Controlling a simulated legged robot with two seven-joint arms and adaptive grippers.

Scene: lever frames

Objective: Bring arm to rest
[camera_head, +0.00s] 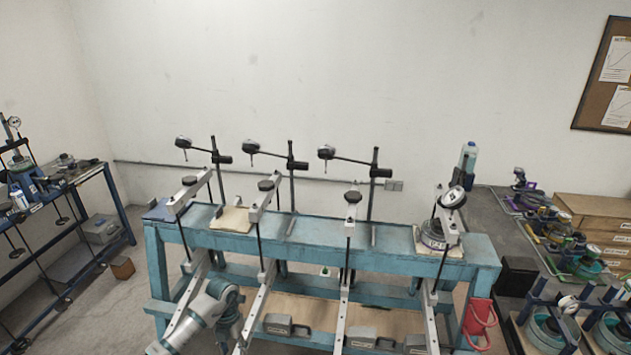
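A teal bench frame (300,239) stands in the middle and carries a row of long metal lever arms. One lever (258,300) slopes down toward me left of centre; another lever (341,312) is near the middle. A further lever (432,318) is at the right, below a round device with a dial gauge (453,197). The leftmost lever (193,280) is partly covered by my grey and teal arm link at the lower left. No gripper fingers show in the view.
Dial gauges on stands (291,175) rise along the bench back. Grey weights (277,324) lie on the lower shelf. A blue rack (62,200) stands left, a crowded dark table (510,235) right. Floor shows between rack and bench.

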